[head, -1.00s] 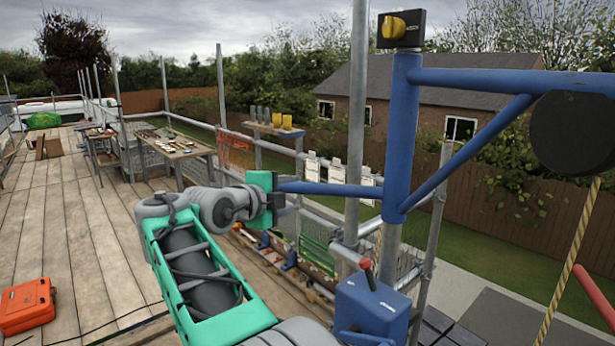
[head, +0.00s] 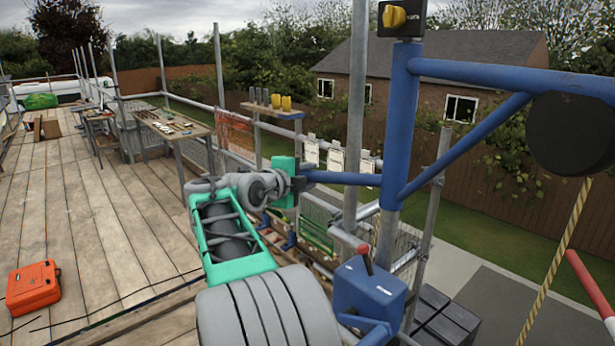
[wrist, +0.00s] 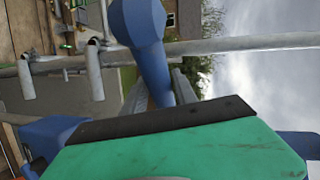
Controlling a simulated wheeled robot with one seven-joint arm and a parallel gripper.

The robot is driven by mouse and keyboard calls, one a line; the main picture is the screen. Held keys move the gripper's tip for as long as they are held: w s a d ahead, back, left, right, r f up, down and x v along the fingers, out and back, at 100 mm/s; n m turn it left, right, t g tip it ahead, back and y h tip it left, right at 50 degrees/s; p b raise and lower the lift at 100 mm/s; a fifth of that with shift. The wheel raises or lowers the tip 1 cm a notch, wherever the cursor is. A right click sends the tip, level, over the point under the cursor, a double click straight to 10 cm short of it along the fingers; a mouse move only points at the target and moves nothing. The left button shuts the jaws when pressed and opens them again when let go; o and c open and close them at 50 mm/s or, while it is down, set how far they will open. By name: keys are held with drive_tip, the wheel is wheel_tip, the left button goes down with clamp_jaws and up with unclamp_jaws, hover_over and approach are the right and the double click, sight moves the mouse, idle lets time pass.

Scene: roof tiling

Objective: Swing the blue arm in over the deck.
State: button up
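The blue arm (head: 490,76) reaches from the blue upright post (head: 401,130) to the right, out past the deck edge. A black drum (head: 572,134) and a rope (head: 556,262) hang from its outer end. A thinner blue bar (head: 345,179) sticks out left from the post. My gripper (head: 298,184), green with dark fingers, is shut on the left end of this bar. In the wrist view, the bar (wrist: 154,75) runs from the post (wrist: 140,20) down behind the gripper's dark edge.
The plank deck (head: 100,220) is mostly clear on the left, with an orange case (head: 33,287) on it. A grey scaffold pole (head: 356,110) stands close beside the post. A blue box with a red-knobbed lever (head: 370,290) sits low in front. Tables (head: 172,124) line the far rail.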

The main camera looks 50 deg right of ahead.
clamp_jaws()
idle(1.0)
